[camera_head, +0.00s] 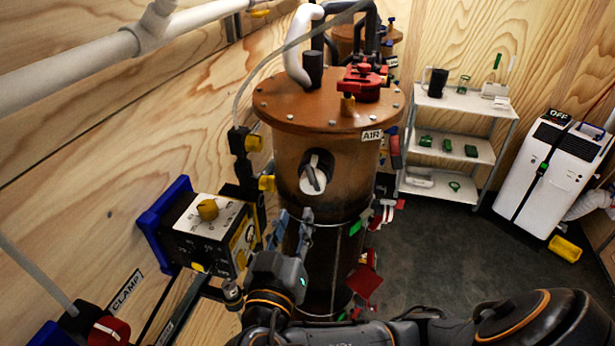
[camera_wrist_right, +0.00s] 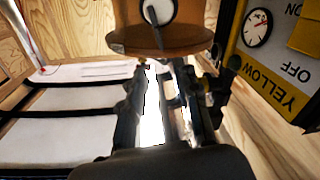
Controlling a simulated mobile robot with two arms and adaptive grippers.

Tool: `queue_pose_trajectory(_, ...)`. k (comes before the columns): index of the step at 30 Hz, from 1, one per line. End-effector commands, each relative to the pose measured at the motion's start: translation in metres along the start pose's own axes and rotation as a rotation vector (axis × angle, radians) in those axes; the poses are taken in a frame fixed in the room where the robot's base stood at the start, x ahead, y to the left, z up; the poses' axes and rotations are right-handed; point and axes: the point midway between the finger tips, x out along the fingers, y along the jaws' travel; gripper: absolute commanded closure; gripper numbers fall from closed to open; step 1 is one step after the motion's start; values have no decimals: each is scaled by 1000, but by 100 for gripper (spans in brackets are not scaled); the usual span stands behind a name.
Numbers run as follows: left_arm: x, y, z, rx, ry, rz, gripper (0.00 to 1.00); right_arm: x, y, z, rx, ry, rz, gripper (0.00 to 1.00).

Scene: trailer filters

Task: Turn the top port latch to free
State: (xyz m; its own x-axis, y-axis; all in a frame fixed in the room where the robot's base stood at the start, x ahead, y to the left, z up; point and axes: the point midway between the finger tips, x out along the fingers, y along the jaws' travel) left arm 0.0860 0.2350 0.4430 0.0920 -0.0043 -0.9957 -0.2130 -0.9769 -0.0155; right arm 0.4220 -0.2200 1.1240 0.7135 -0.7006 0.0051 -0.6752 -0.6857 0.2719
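A brown cylindrical filter housing (camera_head: 290,145) labelled A1R stands at the centre, with a bolted round lid. A red latch-like fitting (camera_head: 366,80) sits on the lid. A round white port with a grey lever (camera_head: 316,172) is on the housing's front, below the lid; I cannot tell which of the two is the top port latch. The port also shows at the top of the right wrist view (camera_wrist_right: 160,10). My right gripper (camera_head: 293,217) is open and empty, below and slightly left of the port, apart from it. My left gripper is not in view.
A control box (camera_head: 205,232) with a yellow knob is mounted left of the housing. White pipes (camera_head: 110,50) run along the upper left. A shelf (camera_head: 455,100) and a white wheeled unit (camera_head: 550,165) stand at right. The dark floor (camera_head: 430,250) between is clear.

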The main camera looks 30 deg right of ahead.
Motion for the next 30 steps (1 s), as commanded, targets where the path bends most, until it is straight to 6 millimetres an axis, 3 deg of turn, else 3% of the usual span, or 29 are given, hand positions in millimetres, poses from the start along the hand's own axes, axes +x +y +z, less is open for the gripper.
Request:
queue_pose_trajectory(15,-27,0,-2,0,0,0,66,103,3,-2,-5,-3,6,69)
queue_pose_trajectory(21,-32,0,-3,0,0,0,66,122,1,0,-4,-3,1,69)
queue_pose_trajectory(30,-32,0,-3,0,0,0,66,126,0,1,-3,-5,0,69)
